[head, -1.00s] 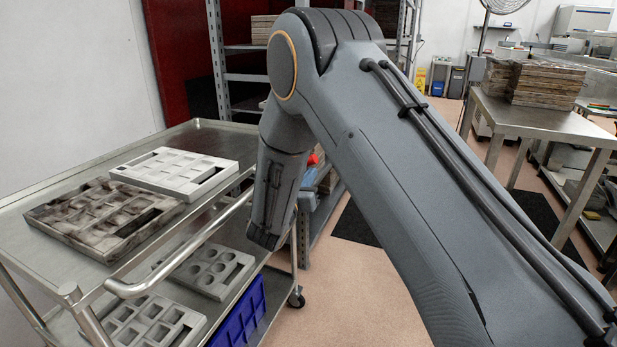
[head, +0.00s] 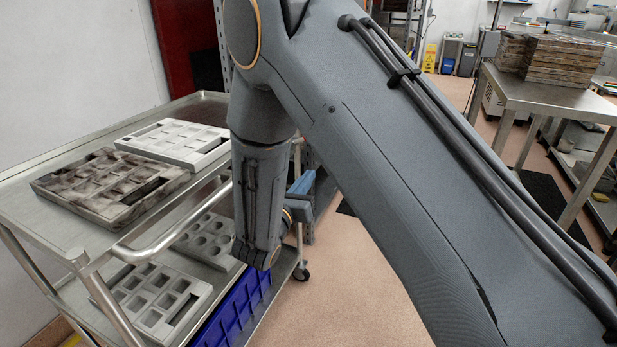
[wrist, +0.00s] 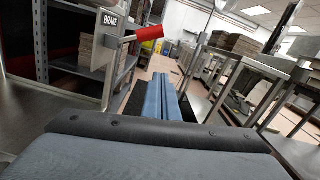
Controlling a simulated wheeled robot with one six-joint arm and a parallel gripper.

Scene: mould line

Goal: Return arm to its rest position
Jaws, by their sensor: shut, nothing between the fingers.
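My arm fills the middle and right of the head view, with its elbow at the top and a forearm link hanging down. My gripper (wrist: 160,82) shows in the wrist view as two blue fingers lying together, with nothing between them. In the head view a small blue part of my gripper (head: 302,183) shows to the right of the hanging link; the rest is hidden behind the arm. In the wrist view the fingers point toward the open floor, apart from the things around.
A steel cart (head: 20,205) stands at left with a dark mould (head: 105,215), a white mould (head: 175,140) and a blue crate (head: 235,310). A red-handled lever (wrist: 150,33) by a BRAKE sign (wrist: 111,20) is near the rack. A table (head: 545,100) with stacked boards stands right.

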